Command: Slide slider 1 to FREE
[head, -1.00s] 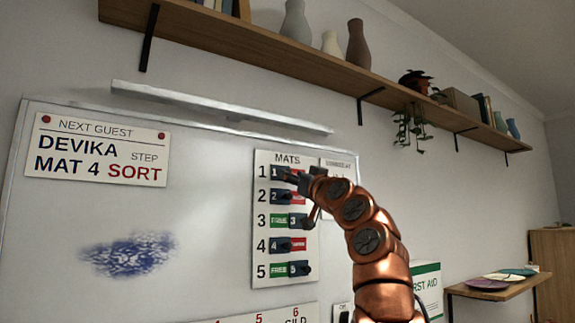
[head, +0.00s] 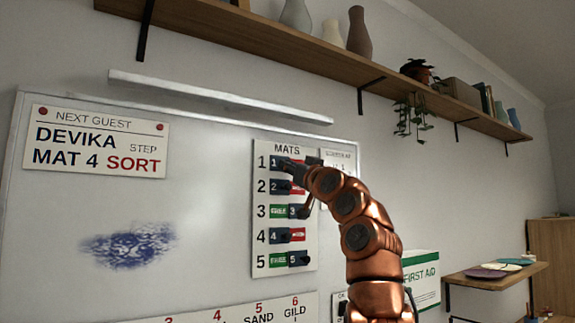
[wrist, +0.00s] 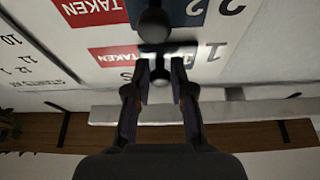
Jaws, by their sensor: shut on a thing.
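The mats board (head: 260,232) has numbered rows of dark blue sliders. Slider 1 (head: 275,162) sits at the left end of the top row. In the wrist view, which is upside down, slider 1 (wrist: 190,52) lies beside a red TAKEN label (wrist: 112,56). No green shows in row 1. My gripper (wrist: 155,76) is shut on slider 1's dark knob (wrist: 157,75), with a finger on each side. In the head view my gripper (head: 294,168) is at row 1 and hides part of the row.
Slider 2 (head: 277,186), with its round knob (wrist: 154,25), is close below. Sliders 3 (head: 299,211) and 5 (head: 299,258) sit right beside green labels; slider 4 (head: 279,236) sits left. A metal ledge (head: 220,98) and wooden shelf (head: 250,40) are above.

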